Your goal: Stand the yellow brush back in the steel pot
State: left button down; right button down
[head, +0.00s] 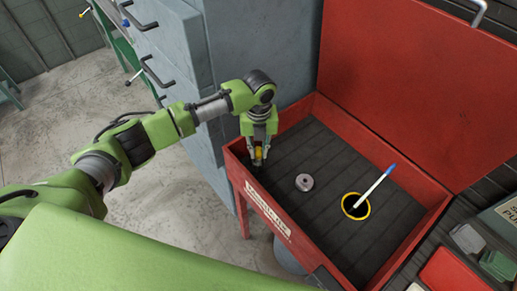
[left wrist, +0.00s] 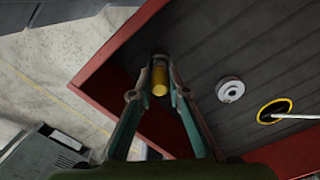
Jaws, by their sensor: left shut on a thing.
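My left gripper (head: 258,160) is shut on the yellow brush (left wrist: 159,82), which shows as a short yellow cylinder between the fingers in the left wrist view. In the head view only a small bit of yellow shows between the fingers; the rest is hidden. The gripper is over the left end of the red basin. A round grey metal piece with a small dark opening (head: 304,182), perhaps the steel pot, is on the basin floor to the right of the gripper and apart from it. It also shows in the left wrist view (left wrist: 230,89). My right gripper is not in view.
A yellow-rimmed dark opening (head: 347,207) lies farther right, with a pale, blue-tipped stick (head: 376,184) leaning out of it. The red basin walls (head: 420,225) and raised red lid (head: 420,85) bound the space. A grey cabinet (head: 170,45) stands behind my left arm.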

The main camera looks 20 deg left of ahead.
pick_arm(q)
jog(key=shift+f, duration=0.3)
jog(key=c, duration=1.8)
grip_release()
jog(key=shift+c, duration=0.2)
